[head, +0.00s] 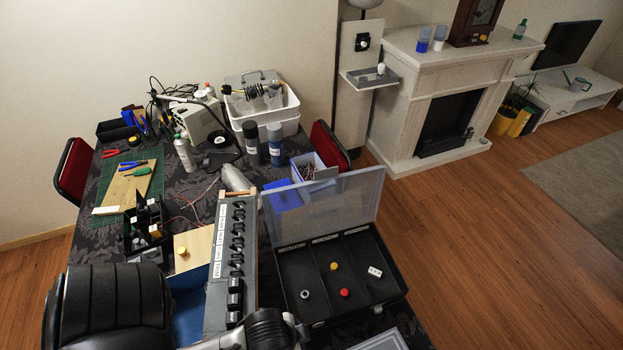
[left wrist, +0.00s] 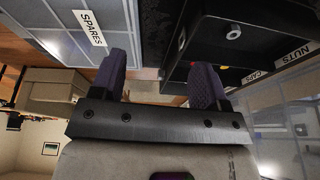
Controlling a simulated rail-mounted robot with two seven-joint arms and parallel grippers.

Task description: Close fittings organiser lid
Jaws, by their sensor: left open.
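The fittings organiser (head: 392,283) is a black compartment box at the table's right front corner. Its clear lid (head: 345,205) stands open, raised along the far edge. Inside lie a yellow cap (head: 334,266), a red cap (head: 344,292), a grey nut (head: 305,294) and a white block (head: 375,271). In the left wrist view the organiser (left wrist: 235,50) is at upper right with NUTS and CAPS labels, and the lid (left wrist: 285,105) is at right. My left gripper (left wrist: 160,80) is open and empty, its purple fingers apart near the organiser. My right gripper is not seen.
A switch panel (head: 218,290) stands left of the organiser. A pale box (head: 385,341) is in front of it; a SPARES label (left wrist: 90,28) shows in the left wrist view. Bottles (head: 275,145) and a white bin (head: 262,108) stand farther back. Open floor lies right.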

